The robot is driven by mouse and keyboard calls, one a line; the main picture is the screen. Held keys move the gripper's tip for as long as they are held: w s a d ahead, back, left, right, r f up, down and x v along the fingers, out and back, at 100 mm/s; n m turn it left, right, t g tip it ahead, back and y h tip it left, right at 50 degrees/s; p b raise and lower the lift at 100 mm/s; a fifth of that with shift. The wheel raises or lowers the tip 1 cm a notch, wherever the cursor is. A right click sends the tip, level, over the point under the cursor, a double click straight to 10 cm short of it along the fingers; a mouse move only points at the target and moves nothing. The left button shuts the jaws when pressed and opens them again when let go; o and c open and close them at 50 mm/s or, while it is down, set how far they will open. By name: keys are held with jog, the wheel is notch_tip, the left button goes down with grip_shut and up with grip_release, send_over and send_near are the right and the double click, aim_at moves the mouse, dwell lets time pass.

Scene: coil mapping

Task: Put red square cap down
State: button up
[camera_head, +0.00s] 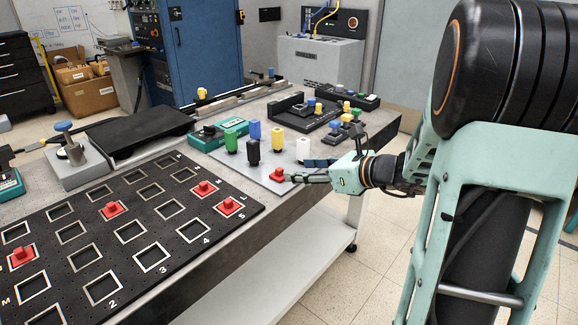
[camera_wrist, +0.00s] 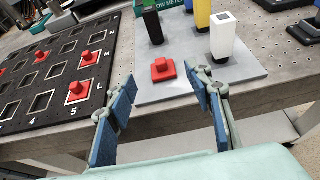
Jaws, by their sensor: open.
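A red square cap (camera_head: 278,174) with a knob on top sits upright on the light grey plate (camera_head: 262,184), near its front edge. It also shows in the wrist view (camera_wrist: 163,72). My gripper (camera_head: 303,178) is low over the plate, just right of this cap in the head view. In the wrist view my gripper (camera_wrist: 160,84) is open, with blue-padded fingers spread apart and nothing held. The cap shows in the gap ahead of the fingertips; I see no contact. More red caps sit on the black board (camera_head: 180,243), one of them near the corner (camera_head: 229,206).
A white block (camera_head: 303,149) stands on the plate close behind the cap. Yellow (camera_head: 277,138), blue (camera_head: 254,134) and green (camera_head: 231,141) topped posts stand beyond it. A green meter box (camera_head: 217,133) lies behind. The table's front edge is close to my gripper.

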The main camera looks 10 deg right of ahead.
jog(key=shift+p+v, duration=0.3)
jog(key=shift+v, duration=2.1)
jog(key=shift+f, duration=0.15)
